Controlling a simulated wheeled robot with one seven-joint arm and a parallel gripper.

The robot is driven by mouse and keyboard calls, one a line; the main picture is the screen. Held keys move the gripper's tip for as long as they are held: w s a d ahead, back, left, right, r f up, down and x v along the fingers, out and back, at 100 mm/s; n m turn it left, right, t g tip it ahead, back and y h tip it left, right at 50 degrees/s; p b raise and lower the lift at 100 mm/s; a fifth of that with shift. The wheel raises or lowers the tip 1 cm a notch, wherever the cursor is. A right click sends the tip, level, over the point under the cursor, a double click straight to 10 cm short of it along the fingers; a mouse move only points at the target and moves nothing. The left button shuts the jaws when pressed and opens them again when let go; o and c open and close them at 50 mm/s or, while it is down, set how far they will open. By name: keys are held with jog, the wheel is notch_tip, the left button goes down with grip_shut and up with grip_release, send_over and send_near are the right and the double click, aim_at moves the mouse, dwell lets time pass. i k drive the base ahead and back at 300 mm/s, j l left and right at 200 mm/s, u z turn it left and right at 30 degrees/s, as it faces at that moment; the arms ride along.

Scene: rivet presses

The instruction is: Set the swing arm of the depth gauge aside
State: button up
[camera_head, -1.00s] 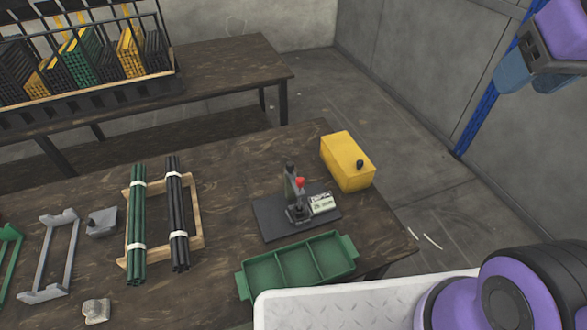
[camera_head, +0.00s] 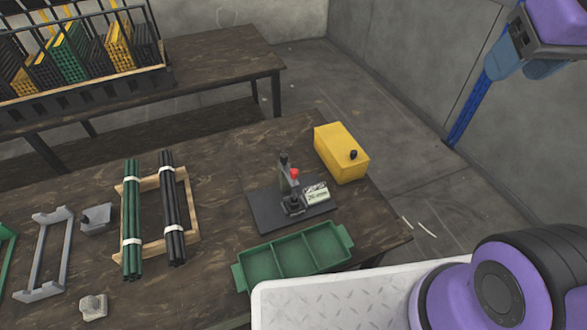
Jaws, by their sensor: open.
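A small press-like device (camera_head: 289,190) stands upright on a dark flat base plate (camera_head: 266,210) near the right end of the dark wooden table. It has a grey post, a black top, a red knob (camera_head: 294,173) and a pale labelled block (camera_head: 317,193) beside the post. I cannot make out for certain which part is the depth gauge's swing arm at this size. My gripper (camera_head: 526,62) hangs at the upper right, over the floor and well away from the device. Its blue fingers are open and I see nothing between them.
A yellow box (camera_head: 338,148) with a black knob stands behind the device. A green divided tray (camera_head: 294,255) lies in front. Green rods (camera_head: 131,215) and black rods (camera_head: 172,205) rest on a wooden frame at left. A rack table (camera_head: 220,65) stands behind. Floor is clear at right.

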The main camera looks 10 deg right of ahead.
aim_at(284, 157)
jog(key=k, duration=0.15)
jog(key=k+u, duration=0.25)
jog(key=u, duration=0.15)
jog(key=k+j+u, duration=0.15)
jog(key=u, duration=0.2)
jog(key=i+l+u, duration=0.2)
jog(key=l, duration=0.4)
jog(key=l+u, duration=0.15)
jog(key=l, duration=0.4)
jog(key=l+u, duration=0.2)
jog(key=l, duration=0.4)
jog(key=i+l, duration=0.1)
jog(key=l, duration=0.7)
jog(key=i, duration=0.05)
